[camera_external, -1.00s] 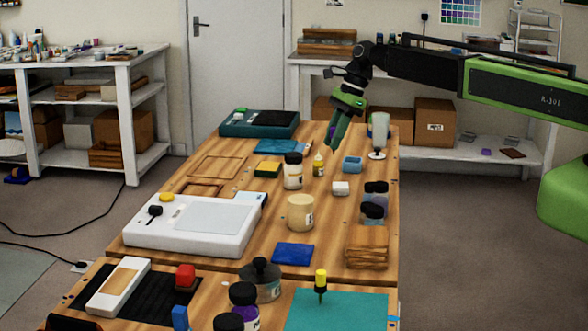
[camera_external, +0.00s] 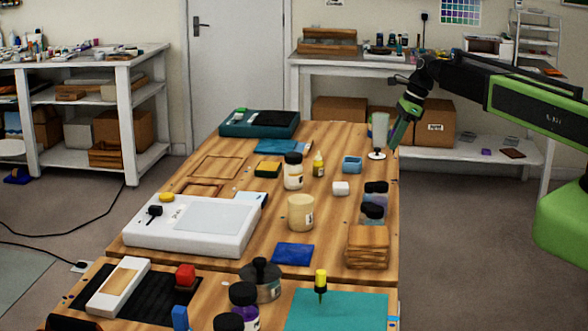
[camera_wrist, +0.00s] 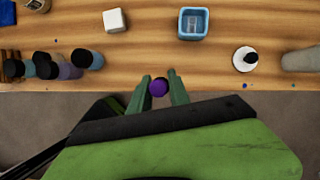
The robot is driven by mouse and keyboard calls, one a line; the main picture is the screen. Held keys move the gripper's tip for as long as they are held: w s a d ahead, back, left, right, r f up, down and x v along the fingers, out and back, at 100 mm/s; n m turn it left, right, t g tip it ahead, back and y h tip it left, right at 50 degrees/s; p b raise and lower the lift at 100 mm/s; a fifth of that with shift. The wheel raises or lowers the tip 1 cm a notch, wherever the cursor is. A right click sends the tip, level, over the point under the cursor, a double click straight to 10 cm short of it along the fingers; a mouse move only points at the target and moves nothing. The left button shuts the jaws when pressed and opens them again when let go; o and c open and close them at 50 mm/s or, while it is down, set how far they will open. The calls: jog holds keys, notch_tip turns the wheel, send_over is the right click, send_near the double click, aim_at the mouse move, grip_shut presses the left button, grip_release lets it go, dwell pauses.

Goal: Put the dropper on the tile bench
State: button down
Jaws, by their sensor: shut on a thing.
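My gripper (camera_external: 397,143) is shut on a small round purple end, which looks like the dropper (camera_wrist: 158,88), seen end-on between the fingertips in the wrist view. The rest of the dropper is hidden, and the outside view does not show it clearly. My gripper is just off the right edge of the wooden worktable (camera_external: 340,215), over the floor in the wrist view. No bench in view is clearly marked as the tile bench. A white bench (camera_external: 300,66) stands along the back wall, and white shelving (camera_external: 130,85) at the left.
A blue tray (camera_external: 351,164), a white block (camera_external: 340,188) and dark-lidded jars (camera_external: 374,200) are nearby. Cardboard boxes (camera_external: 436,122) sit under the back bench. The floor at right is clear.

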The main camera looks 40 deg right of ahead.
jog(key=w+a+f+b, duration=0.2)
jog(key=a, duration=0.1)
jog(key=w+a+f, duration=0.1)
jog(key=a+f, duration=0.1)
jog(key=shift+w+a+f+b, duration=0.1)
jog(key=shift+w+b, duration=0.05)
jog(key=shift+b, duration=0.25)
jog(key=shift+w+a, duration=0.15)
jog(key=shift+a, duration=0.25)
notch_tip(320, 180, down, 4)
jog(key=b, duration=0.4)
jog(key=shift+f, duration=0.25)
jog(key=c, duration=1.2)
grip_release()
jog(key=shift+r, duration=0.1)
jog(key=shift+c, duration=0.2)
